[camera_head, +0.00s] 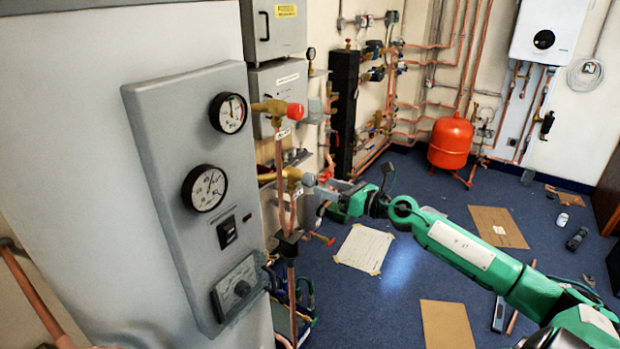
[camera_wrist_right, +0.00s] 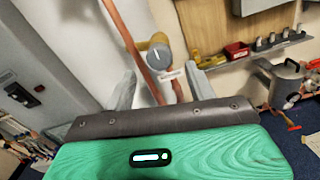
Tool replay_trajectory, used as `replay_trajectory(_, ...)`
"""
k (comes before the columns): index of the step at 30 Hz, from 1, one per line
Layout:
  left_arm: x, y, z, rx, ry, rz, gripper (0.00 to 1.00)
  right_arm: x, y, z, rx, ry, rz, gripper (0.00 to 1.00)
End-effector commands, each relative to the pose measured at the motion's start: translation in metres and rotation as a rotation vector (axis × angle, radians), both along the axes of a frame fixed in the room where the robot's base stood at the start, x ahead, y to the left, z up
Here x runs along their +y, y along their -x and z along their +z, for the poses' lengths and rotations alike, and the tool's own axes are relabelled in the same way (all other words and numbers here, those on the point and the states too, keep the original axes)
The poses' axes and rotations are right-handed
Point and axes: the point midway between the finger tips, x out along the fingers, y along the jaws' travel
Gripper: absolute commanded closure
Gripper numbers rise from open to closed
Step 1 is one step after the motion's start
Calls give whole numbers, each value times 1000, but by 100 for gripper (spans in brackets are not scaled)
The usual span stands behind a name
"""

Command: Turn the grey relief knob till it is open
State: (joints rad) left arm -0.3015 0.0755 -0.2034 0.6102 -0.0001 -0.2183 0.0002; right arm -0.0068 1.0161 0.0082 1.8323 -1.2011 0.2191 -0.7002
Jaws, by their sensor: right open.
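The grey relief knob (camera_head: 308,180) sits on the end of a lower brass valve (camera_head: 291,174), at the right side of the grey gauge panel. In the right wrist view the round grey knob (camera_wrist_right: 160,57) faces the camera, with a small pale mark on it. My right gripper (camera_head: 320,186) is close in front of the knob. In the wrist view its two fingers (camera_wrist_right: 162,74) are spread, one on each side below the knob, and hold nothing. I cannot tell whether either finger touches the knob. My left gripper is not in view.
A red knob (camera_head: 295,111) on an upper brass valve is above. Copper pipes (camera_head: 281,190) run vertically close by. The panel (camera_head: 165,150) carries two gauges and a dial. A white tag (camera_wrist_right: 172,75) hangs below the knob. Blue floor (camera_head: 395,300) lies open beneath my right arm.

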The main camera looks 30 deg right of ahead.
Motion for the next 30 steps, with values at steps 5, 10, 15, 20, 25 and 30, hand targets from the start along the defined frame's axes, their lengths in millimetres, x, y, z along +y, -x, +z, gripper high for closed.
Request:
replay_trajectory(5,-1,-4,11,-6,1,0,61,7,-18,4,-2,-2,-2,44)
replay_trajectory(10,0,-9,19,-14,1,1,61,15,-35,4,-2,-1,1,44)
replay_trajectory(15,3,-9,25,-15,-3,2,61,20,-50,3,-1,-2,0,44)
replay_trajectory(20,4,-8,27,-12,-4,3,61,24,-57,2,0,0,1,44)
replay_trajectory(25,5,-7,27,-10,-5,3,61,25,-60,0,1,0,1,44)
replay_trajectory(30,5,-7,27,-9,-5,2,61,25,-60,0,1,0,1,44)
